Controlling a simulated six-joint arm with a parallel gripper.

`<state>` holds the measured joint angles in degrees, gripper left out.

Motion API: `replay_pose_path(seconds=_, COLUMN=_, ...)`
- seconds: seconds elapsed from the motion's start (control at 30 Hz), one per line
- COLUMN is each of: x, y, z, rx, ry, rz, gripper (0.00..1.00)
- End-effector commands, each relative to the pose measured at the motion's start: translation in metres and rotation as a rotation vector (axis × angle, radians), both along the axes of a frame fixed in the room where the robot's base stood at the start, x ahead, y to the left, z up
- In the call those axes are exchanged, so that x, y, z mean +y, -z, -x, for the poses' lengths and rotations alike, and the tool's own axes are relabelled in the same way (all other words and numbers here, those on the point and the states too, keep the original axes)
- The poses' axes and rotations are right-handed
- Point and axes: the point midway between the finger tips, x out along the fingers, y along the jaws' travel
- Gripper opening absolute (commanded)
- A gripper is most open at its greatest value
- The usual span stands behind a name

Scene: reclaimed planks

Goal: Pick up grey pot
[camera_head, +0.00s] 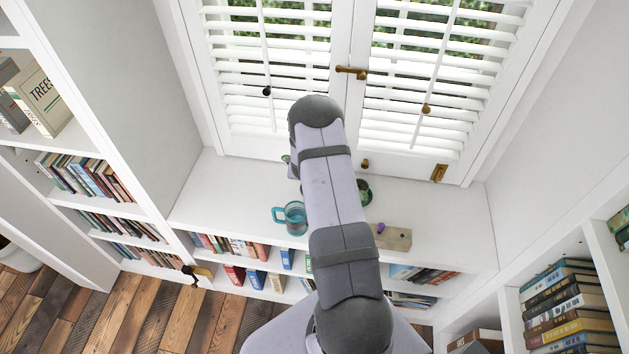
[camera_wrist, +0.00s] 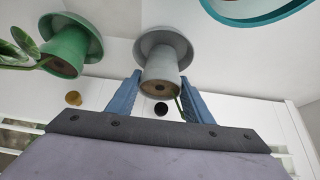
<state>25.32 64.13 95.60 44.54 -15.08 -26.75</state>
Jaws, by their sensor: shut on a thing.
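The grey pot (camera_wrist: 160,68) shows in the wrist view, with a wide grey disc at its far end and a brown surface at its near end. A thin green stem is near its right side. My gripper (camera_wrist: 160,84) has its two blue fingers on either side of the pot, shut on it. Whether the pot touches the surface beneath is unclear. In the head view my arm hides the gripper and the pot.
A green pot with leaves (camera_wrist: 68,48) stands left of the grey pot in the wrist view. The head view shows a teal mug (camera_head: 294,217), a small block (camera_head: 396,239) with a purple knob, a white sill (camera_head: 230,190) and shuttered windows (camera_head: 265,75) behind. The sill's left is clear.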

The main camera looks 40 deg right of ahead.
Motion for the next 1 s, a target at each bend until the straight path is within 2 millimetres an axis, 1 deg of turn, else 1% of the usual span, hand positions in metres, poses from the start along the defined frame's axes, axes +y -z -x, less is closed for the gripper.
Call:
replay_pose_path(seconds=0.03, x=-0.001, y=-0.009, z=-0.002, rx=-0.005, ry=-0.001, rz=0.004, gripper=0.11)
replay_pose_path(seconds=0.07, x=-0.001, y=-0.013, z=-0.001, rx=-0.005, ry=0.000, rz=0.003, gripper=0.11)
replay_pose_path(seconds=0.1, x=-0.001, y=-0.021, z=-0.002, rx=-0.007, ry=0.000, rz=0.003, gripper=0.11)
replay_pose_path(seconds=0.3, x=-0.001, y=-0.057, z=-0.001, rx=-0.005, ry=0.000, rz=0.003, gripper=0.11)
replay_pose_path(seconds=0.43, x=0.000, y=-0.075, z=-0.001, rx=-0.003, ry=-0.001, rz=0.002, gripper=0.11)
replay_pose_path(seconds=0.6, x=0.000, y=-0.085, z=-0.001, rx=-0.002, ry=-0.001, rz=0.001, gripper=0.11)
replay_pose_path(seconds=1.0, x=0.000, y=-0.093, z=-0.001, rx=-0.002, ry=-0.001, rz=0.001, gripper=0.11)
